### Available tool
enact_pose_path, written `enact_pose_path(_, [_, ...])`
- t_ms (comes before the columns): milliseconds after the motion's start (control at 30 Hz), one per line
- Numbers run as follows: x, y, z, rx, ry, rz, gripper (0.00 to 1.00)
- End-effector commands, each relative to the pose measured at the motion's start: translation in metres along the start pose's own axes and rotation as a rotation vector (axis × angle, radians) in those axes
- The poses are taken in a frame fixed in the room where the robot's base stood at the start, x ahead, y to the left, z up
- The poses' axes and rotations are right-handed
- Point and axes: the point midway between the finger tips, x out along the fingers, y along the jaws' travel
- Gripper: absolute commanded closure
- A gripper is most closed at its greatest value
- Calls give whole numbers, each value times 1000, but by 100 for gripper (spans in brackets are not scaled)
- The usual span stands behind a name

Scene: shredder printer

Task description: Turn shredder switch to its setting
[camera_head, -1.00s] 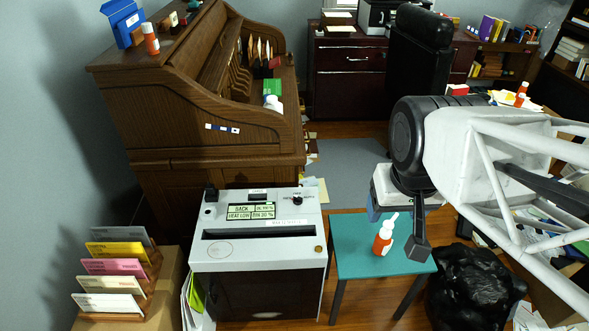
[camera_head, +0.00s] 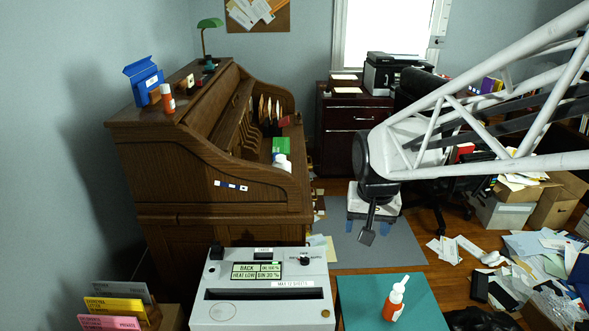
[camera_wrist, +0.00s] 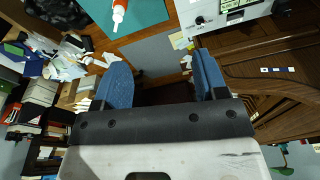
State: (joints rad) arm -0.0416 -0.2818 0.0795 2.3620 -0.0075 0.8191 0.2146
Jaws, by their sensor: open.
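The shredder (camera_head: 215,312) is a white box with a dark slot on top, at the bottom centre of the head view. Its switch, a small black knob (camera_head: 305,260), sits at the right rear of the top. Its exact pointing is too small to read. In the wrist view the shredder (camera_wrist: 236,14) is at the top right, with the knob (camera_wrist: 199,20) near its edge. My gripper (camera_head: 371,217) is beyond the shredder and to its right, apart from it. In the wrist view its two blue fingers (camera_wrist: 160,85) are spread with nothing between them.
A teal table (camera_head: 358,300) with a red-and-white bottle (camera_head: 394,301) stands right of the shredder. A wooden roll-top desk (camera_head: 170,190) is behind it. A letter rack with coloured cards (camera_head: 113,308) is at left. Papers and boxes clutter the floor at right.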

Motion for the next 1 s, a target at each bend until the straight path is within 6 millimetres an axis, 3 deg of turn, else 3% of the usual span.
enact_pose_path(567, [76, -38, -88, 95, -48, 7, 34])
enact_pose_path(1000, [150, -69, -145, 169, -79, 16, 34])
